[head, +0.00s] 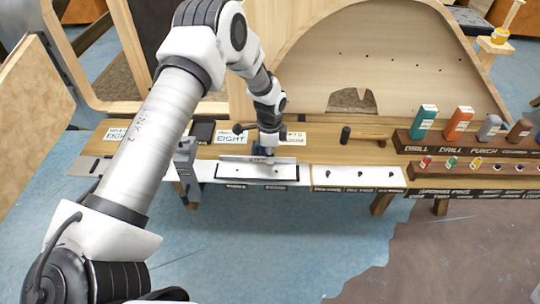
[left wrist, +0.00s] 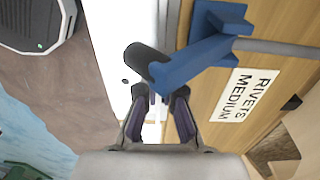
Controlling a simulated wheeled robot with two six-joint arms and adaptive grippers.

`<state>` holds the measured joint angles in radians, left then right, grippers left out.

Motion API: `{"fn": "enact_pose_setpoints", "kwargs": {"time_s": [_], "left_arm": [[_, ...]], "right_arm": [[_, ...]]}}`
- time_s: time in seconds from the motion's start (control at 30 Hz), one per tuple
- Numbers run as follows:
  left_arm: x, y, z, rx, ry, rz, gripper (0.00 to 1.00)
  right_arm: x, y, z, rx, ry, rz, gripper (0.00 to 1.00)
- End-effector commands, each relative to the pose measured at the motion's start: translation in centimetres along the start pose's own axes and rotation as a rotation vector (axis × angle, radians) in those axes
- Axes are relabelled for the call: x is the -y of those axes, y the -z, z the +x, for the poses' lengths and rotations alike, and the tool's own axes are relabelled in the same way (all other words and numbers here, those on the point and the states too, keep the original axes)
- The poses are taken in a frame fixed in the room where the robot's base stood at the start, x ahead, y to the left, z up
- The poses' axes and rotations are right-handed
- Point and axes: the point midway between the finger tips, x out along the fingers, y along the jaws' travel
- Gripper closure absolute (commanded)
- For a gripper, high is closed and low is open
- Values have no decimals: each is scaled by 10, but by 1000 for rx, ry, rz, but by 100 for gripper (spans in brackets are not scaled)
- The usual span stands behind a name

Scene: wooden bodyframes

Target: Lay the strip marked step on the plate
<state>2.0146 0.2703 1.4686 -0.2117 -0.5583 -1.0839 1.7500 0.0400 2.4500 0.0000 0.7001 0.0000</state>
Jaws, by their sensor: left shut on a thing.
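My left gripper (head: 265,157) is at the bench, over the back of a white plate (head: 255,174) with a dark edge. It is shut on a thin grey strip (head: 235,159), which runs left to right along the plate's back side. I cannot read a mark on the strip, or tell whether it touches the plate. The strip is not clear there. My right gripper is not in view.
A blue tool (left wrist: 195,48) with a black cylinder (left wrist: 148,62) is close by the fingers. A white panel with dark holes (head: 358,177) lies right of the plate. A hammer (head: 362,136) lies behind it. A grey clamp (head: 185,160) stands left.

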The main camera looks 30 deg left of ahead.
Motion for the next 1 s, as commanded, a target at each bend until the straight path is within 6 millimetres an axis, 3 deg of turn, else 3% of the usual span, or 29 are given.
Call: {"fn": "enact_pose_setpoints", "kwargs": {"time_s": [0.97, 1.0], "left_arm": [[0, 0, 12, 0, 0, 0, 100], [0, 0, 12, 0, 0, 0, 91]], "right_arm": [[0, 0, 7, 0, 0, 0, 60], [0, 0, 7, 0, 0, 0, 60]]}}
